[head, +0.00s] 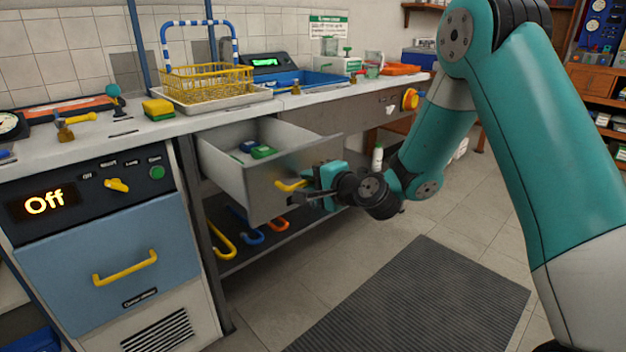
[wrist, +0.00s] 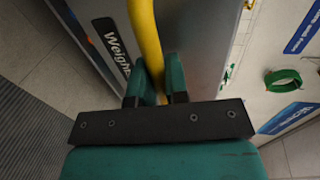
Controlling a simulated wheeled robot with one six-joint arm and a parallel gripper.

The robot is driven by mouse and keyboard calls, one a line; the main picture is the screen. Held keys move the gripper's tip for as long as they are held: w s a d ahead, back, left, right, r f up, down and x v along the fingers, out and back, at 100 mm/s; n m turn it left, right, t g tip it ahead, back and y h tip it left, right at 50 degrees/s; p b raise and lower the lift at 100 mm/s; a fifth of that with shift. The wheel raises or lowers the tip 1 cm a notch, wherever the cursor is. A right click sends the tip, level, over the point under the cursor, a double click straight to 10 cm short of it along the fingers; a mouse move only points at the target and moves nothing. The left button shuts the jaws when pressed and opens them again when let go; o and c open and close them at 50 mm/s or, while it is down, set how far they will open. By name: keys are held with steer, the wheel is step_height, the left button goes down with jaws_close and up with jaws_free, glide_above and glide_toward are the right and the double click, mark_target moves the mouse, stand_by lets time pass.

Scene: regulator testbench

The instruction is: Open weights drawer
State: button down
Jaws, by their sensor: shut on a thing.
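The weights drawer (head: 270,195) is a grey metal drawer below the bench top, and it stands pulled out. Green and blue items (head: 262,151) lie inside it. Its yellow handle (head: 291,185) is on the front panel. In the wrist view the yellow handle (wrist: 145,45) runs between my fingers, beside a black label (wrist: 112,45) reading "Weigh", the rest cut off. My gripper (head: 312,190) is at the drawer front, and in the wrist view my gripper (wrist: 161,80) is shut on the handle.
A blue-fronted cabinet (head: 110,255) with its own yellow handle and an "Off" display stands left. Yellow, blue and orange hooks (head: 250,232) show on the shelf below the drawer. A dark mat (head: 420,300) lies on open floor. A yellow basket (head: 207,82) stands on the bench.

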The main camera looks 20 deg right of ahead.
steer(key=shift+s, duration=0.2)
steer(key=c, duration=1.2)
jaws_free()
steer(key=shift+o, duration=0.2)
steer(key=b+v, duration=1.4)
steer(key=v, duration=0.3)
